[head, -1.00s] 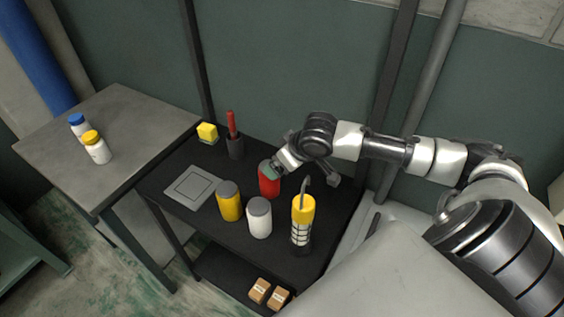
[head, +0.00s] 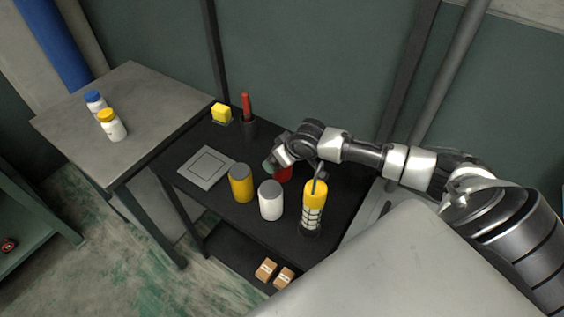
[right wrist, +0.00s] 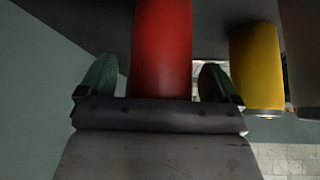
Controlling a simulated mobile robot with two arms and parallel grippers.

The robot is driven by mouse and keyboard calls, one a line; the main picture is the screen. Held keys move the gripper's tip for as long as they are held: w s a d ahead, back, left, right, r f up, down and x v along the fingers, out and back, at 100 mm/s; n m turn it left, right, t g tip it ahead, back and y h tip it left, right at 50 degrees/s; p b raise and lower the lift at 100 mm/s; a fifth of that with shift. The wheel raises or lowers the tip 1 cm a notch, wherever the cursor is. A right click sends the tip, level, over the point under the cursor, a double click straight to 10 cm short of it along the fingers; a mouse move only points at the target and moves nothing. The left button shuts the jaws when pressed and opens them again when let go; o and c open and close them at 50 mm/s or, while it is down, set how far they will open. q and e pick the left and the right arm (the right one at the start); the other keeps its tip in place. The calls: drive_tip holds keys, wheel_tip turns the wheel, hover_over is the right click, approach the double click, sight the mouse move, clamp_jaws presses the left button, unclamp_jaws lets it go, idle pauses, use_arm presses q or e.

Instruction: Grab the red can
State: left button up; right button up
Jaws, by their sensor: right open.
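The red can (head: 285,174) stands on the black cart, mostly hidden behind my right gripper (head: 274,164) in the head view. In the right wrist view the red can (right wrist: 162,50) fills the middle, between the two green-tipped fingers of my right gripper (right wrist: 158,78). The fingers are open, one on each side of the can, with a visible gap at each side. My left gripper is not in view.
A yellow can (head: 241,184) and a white can (head: 270,202) stand in front of the red can. A red-handled tool in a dark cup (head: 248,125), a yellow block (head: 221,113) and a grey plate (head: 207,167) are also on the cart.

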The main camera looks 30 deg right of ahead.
drive_tip(key=c, duration=1.1)
drive_tip(key=shift+c, duration=0.4)
drive_tip(key=shift+r, duration=0.1)
